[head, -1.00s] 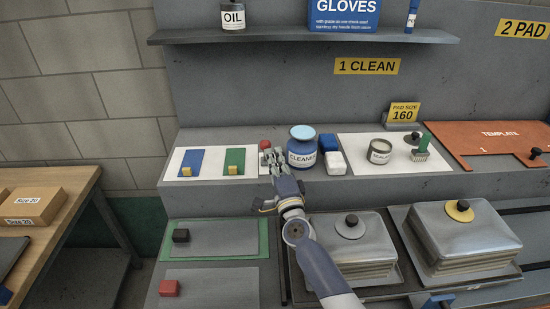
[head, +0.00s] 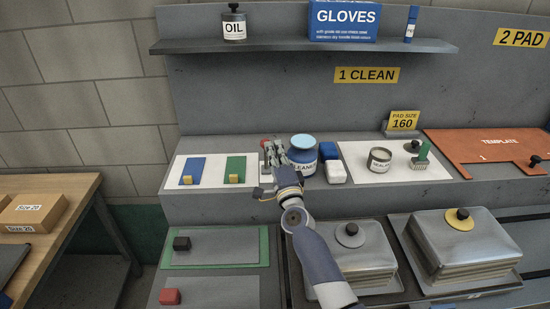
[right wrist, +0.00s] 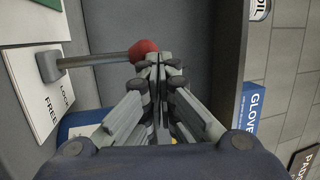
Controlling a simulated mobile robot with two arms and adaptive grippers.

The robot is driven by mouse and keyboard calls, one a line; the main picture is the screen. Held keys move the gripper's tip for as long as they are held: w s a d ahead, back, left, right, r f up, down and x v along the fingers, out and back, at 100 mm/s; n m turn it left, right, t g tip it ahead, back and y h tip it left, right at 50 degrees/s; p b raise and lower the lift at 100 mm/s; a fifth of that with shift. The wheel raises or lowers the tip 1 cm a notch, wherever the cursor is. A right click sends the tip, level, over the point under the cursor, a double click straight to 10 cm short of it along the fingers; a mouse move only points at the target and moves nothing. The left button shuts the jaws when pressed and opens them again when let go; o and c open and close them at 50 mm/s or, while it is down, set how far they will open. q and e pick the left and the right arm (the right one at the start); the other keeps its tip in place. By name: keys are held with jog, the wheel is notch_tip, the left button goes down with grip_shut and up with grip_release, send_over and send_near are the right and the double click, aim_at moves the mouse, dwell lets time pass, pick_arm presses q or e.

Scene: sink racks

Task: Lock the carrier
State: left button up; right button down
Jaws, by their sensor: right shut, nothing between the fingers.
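A lever with a red knob (right wrist: 143,48) stands out from a grey mount (right wrist: 48,66) in the right wrist view. The white plate (right wrist: 38,92) beside it reads LOCK and FREE. In the head view the knob (head: 265,142) shows small, partly behind my right gripper (head: 272,151). My right gripper is shut and empty, its tips (right wrist: 159,66) right beside the knob; I cannot tell whether they touch. Left of it a white panel (head: 211,178) bears a blue plate (head: 192,171) and a green plate (head: 235,168) with yellow tabs. My left gripper is not in view.
A blue CLEANER jar (head: 303,157) stands close right of my gripper, then blue and white blocks (head: 333,163) and a SEALANT tin (head: 379,160). A shelf (head: 300,47) with an OIL can hangs above. Lidded metal trays (head: 350,258) lie below my arm.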

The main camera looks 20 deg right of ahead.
jog(key=w, duration=0.1)
jog(key=w+d+b, duration=0.1)
jog(key=w, duration=0.1)
jog(key=w+b, duration=0.1)
jog(key=w, duration=0.1)
jog(key=shift+w+d+r, duration=0.2)
jog(key=shift+d+r, duration=0.1)
jog(key=shift+r, duration=0.1)
dwell(0.5)
